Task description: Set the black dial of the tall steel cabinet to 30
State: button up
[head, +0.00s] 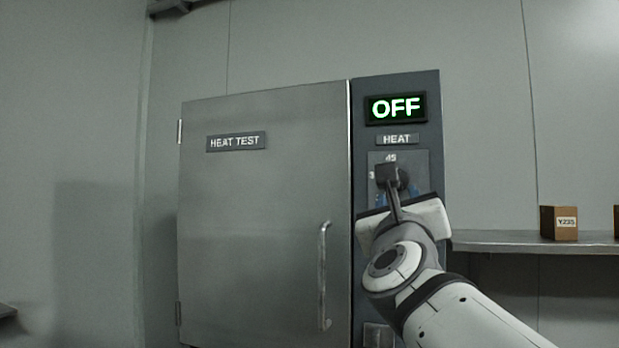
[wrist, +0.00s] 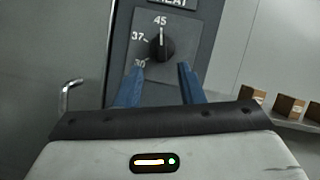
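The tall steel cabinet (head: 265,220) stands ahead with its door shut and a sign reading HEAT TEST. The black dial (wrist: 161,46) is on the dark panel at the door's right; in the wrist view its pointer is up, toward 45. The marks 37 and 30 lie down its left side. In the head view my gripper (head: 390,178) covers most of the dial. In the wrist view my gripper's two blue fingers (wrist: 160,85) are apart, below the dial, with nothing between them. The display (head: 396,108) above reads OFF.
A vertical door handle (head: 324,277) is left of the panel; it also shows in the wrist view (wrist: 68,95). A shelf (head: 500,242) with small brown boxes (head: 559,223) is on the right. The wall left of the cabinet is bare.

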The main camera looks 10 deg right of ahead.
jog(key=p+x, duration=0.2)
jog(key=x, duration=0.5)
jog(key=shift+w+d, duration=0.25)
jog(key=shift+d, duration=0.05)
jog(key=shift+r, duration=0.1)
jog(key=shift+c, duration=0.4)
grip_shut()
jog(key=shift+s, duration=0.1)
